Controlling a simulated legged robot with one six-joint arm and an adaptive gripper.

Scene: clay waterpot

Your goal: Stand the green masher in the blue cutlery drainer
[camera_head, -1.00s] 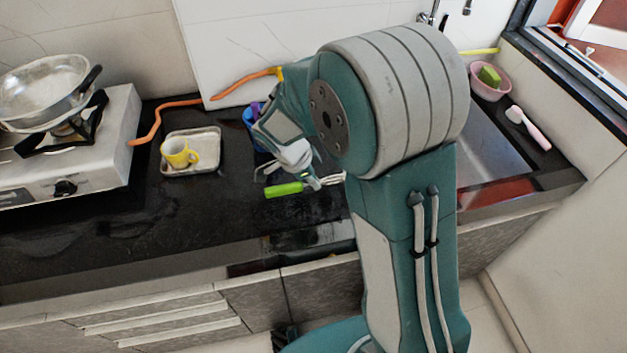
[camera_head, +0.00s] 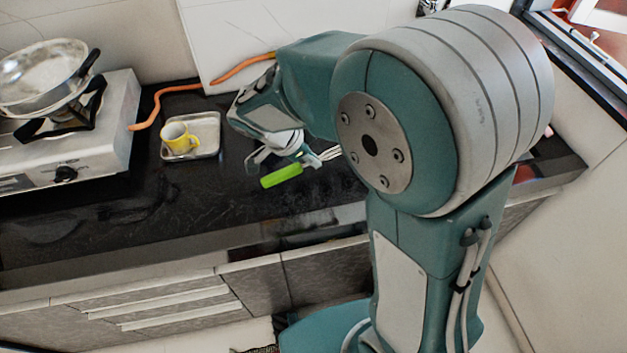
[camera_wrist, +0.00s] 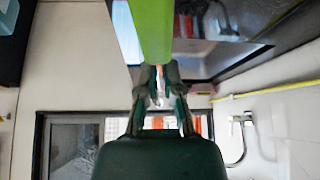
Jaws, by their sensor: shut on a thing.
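The green masher shows in the head view as a bright green handle (camera_head: 281,175) with a pale metal head (camera_head: 328,153) to its right. It is tilted, with the handle end lower in the picture. My gripper (camera_head: 303,160) is shut on the masher between handle and head, over the dark counter. In the wrist view the green handle (camera_wrist: 152,30) runs up and out of the picture from my jaws (camera_wrist: 158,88). The blue cutlery drainer is hidden behind my arm in the head view. A blue strip beside the handle in the wrist view cannot be identified surely.
A stove (camera_head: 105,135) with a metal pan (camera_head: 42,75) stands at far left. An orange hose (camera_head: 160,100) runs along the back. The counter's left front is clear.

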